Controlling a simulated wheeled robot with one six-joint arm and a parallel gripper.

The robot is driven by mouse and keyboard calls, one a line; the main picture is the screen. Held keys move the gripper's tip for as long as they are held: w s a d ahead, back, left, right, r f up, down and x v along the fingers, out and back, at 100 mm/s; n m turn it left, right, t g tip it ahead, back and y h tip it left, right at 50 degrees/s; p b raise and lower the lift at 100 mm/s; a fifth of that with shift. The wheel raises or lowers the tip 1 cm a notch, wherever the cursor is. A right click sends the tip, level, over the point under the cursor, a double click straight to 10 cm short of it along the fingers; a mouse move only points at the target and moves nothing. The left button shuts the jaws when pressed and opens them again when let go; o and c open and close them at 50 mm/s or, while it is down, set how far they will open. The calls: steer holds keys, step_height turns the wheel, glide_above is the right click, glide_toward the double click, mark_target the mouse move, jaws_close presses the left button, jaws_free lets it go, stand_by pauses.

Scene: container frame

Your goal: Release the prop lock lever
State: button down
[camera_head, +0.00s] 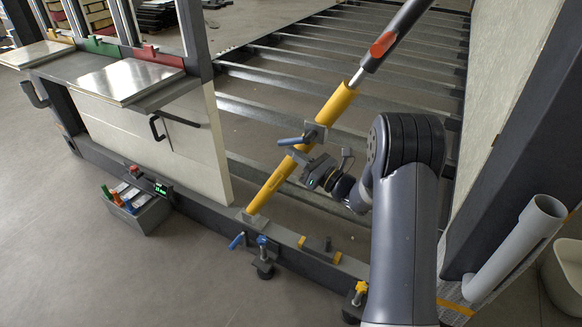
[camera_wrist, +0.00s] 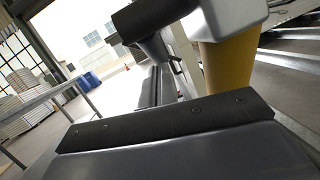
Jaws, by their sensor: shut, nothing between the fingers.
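The yellow prop (camera_head: 270,185) leans diagonally up to the right from the dark sill, with a grey upper section. A grey collar (camera_head: 315,131) sits partway up it, and the blue lock lever (camera_head: 290,141) sticks out to the left from there. My gripper (camera_head: 298,158) is shut and empty just below the lever, close to the yellow tube; I cannot tell whether it touches either. In the wrist view, the yellow tube (camera_wrist: 226,65) and pale collar (camera_wrist: 232,14) are at upper right, with a dark bar at top centre. My gripper's grey body (camera_wrist: 170,150) fills the bottom.
The dark sill (camera_head: 200,207) carries a blue clamp (camera_head: 262,243) and a yellow-knobbed clamp (camera_head: 360,290). Grey crossbars (camera_head: 300,105) lie behind the prop. A pale panel (camera_head: 180,145) with black handles stands left. A tool box (camera_head: 137,210) sits on the floor. A grey pipe (camera_head: 515,250) stands right.

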mark_target(286, 142)
steer(key=shift+w+a+r+t+y+b, duration=0.25)
steer(key=shift+w+a+r+y+b, duration=0.1)
steer(key=shift+a+r+b, duration=0.2)
steer(key=shift+w+a+r+t+y+b, duration=0.25)
steer(key=shift+w+a+r+b, duration=0.05)
steer(key=shift+a+r+b, duration=0.2)
steer(key=shift+w+a+r+m+t+y+b, duration=0.1)
steer(key=shift+r+m+t+y+b, duration=0.25)
steer(key=shift+t+y+b, duration=0.35)
steer(key=shift+r+t, duration=0.3)
steer(key=shift+r, duration=0.1)
